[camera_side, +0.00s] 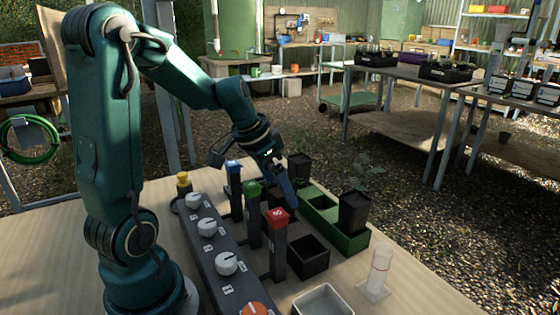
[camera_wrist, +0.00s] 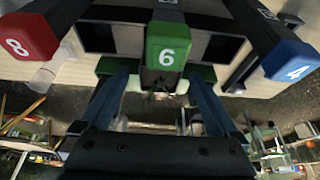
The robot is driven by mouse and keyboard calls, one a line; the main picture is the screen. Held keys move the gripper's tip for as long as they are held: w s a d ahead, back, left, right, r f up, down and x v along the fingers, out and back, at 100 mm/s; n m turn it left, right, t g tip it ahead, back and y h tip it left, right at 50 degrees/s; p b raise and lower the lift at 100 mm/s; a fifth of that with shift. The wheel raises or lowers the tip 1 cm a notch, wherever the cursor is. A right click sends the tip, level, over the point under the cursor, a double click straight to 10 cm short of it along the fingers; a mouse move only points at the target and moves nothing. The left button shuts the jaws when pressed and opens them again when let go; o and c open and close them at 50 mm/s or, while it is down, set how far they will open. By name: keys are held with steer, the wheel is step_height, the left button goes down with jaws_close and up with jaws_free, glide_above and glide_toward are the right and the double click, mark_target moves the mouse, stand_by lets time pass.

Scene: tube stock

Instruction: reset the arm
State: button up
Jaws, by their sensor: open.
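My gripper (camera_side: 284,190) is open, hanging above the table with its fingers tilted down. In the wrist view its two fingers (camera_wrist: 160,82) stand apart with no object held. Three dark posts stand near it: one with a red cap (camera_side: 278,217) marked 8, one with a green cap (camera_side: 252,188) marked 6, one with a blue cap (camera_side: 234,166) marked 4. In the wrist view the green cap (camera_wrist: 168,48) is ahead between the fingers, the red cap (camera_wrist: 28,38) left, the blue cap (camera_wrist: 290,60) right. I cannot tell whether a finger touches a post.
A green tray (camera_side: 350,243) holds a black container (camera_side: 354,212). A black bin (camera_side: 308,257) stands beside it. A knob panel (camera_side: 222,285), a pale tray (camera_side: 323,302) and a whitish tube (camera_side: 380,266) on a base crowd the front. Free tabletop (camera_side: 425,290) lies at right.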

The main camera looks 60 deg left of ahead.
steer(key=shift+w+d+r+n+t, duration=0.2)
steer(key=shift+w+r, duration=0.15)
steer(key=shift+r, duration=0.25)
steer(key=shift+w+d+r+n+t, duration=0.2)
steer(key=shift+w+r, duration=0.1)
steer(key=shift+r, duration=0.3)
steer(key=s+d+r, duration=0.2)
steer(key=s+d, duration=1)
steer(key=s, duration=0.1)
steer(key=shift+s+r+m, duration=0.15)
steer(key=shift+r+m, duration=0.15)
steer(key=shift+m, duration=0.1)
steer(key=shift+d, duration=0.1)
